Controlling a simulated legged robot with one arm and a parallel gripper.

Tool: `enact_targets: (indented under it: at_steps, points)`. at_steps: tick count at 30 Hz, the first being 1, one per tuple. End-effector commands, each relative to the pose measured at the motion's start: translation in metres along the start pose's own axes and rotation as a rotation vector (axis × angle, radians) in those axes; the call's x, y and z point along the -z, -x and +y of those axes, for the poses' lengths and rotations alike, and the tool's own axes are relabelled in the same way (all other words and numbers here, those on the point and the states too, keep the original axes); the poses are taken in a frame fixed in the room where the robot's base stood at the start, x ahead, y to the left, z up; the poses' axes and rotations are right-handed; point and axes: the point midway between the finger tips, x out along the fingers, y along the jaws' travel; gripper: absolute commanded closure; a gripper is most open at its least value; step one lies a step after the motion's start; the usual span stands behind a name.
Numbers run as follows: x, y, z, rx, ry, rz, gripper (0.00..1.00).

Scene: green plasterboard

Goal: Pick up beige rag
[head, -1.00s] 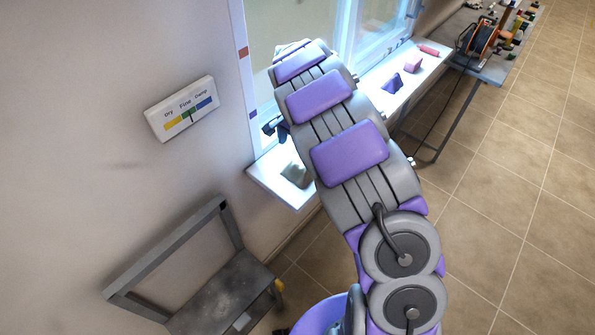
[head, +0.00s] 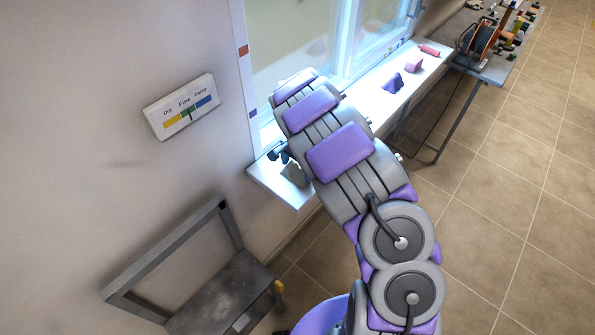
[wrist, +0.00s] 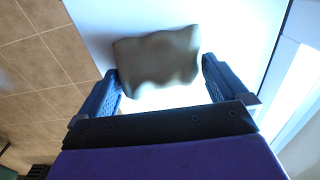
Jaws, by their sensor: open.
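The beige rag (wrist: 157,58) lies on the white windowsill, crumpled into a rough block. In the head view the rag (head: 295,174) shows near the sill's near end, partly hidden by my arm. My gripper (wrist: 160,76) is open, with one dark blue finger to the left of the rag's near part and the other to its right. The rag's far part reaches beyond the fingertips. The fingers do not appear closed on it. In the head view my gripper (head: 279,154) shows dark at the rag's left, mostly behind my arm.
A cluttered table (head: 488,70) stands at the back right. Tiled floor lies open at right.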

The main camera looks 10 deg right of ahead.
Motion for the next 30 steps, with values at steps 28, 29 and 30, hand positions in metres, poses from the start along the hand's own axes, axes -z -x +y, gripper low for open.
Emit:
enact_targets:
  at_steps: [28, 29, 30]
  points:
    - [0.0, 0.008, -0.001, 0.001, 0.0, -0.001, 0.42]
    - [0.0, 0.01, -0.001, 0.001, 0.0, -0.001, 0.42]
    - [0.0, 0.014, -0.001, 0.0, 0.0, -0.001, 0.42]
